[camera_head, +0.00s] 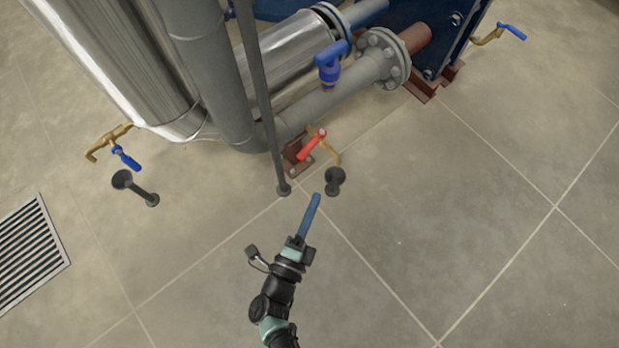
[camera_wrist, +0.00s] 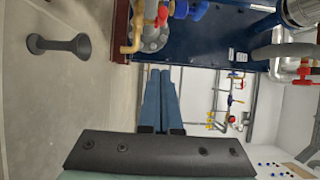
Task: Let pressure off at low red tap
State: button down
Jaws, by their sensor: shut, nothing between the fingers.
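The low red tap (camera_head: 312,145) has a red lever on a brass spout, which bends down over a dark drain cup (camera_head: 335,176). In the wrist view the red lever (camera_wrist: 162,14) is at the top edge and partly cut off, with the brass spout (camera_wrist: 127,47) beside it. My gripper (camera_head: 316,198) is shut and empty, its blue fingers pressed together. In the head view its tips are just below the drain cup and apart from the lever. In the wrist view my gripper (camera_wrist: 160,72) points past the tap, with the tap above its tips.
A thin grey post (camera_head: 262,100) stands left of the tap. Grey pipe and a flange (camera_head: 382,62) are above it. A blue-handled tap (camera_head: 126,157) is at left, another (camera_head: 510,31) at top right. A floor grate (camera_head: 30,252) lies left. Floor at right is clear.

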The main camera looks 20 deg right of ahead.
aim_at(312, 144)
jog(key=w+d+b, duration=0.3)
jog(key=w+b, duration=0.1)
jog(key=w, duration=0.5)
jog(key=shift+w, duration=0.15)
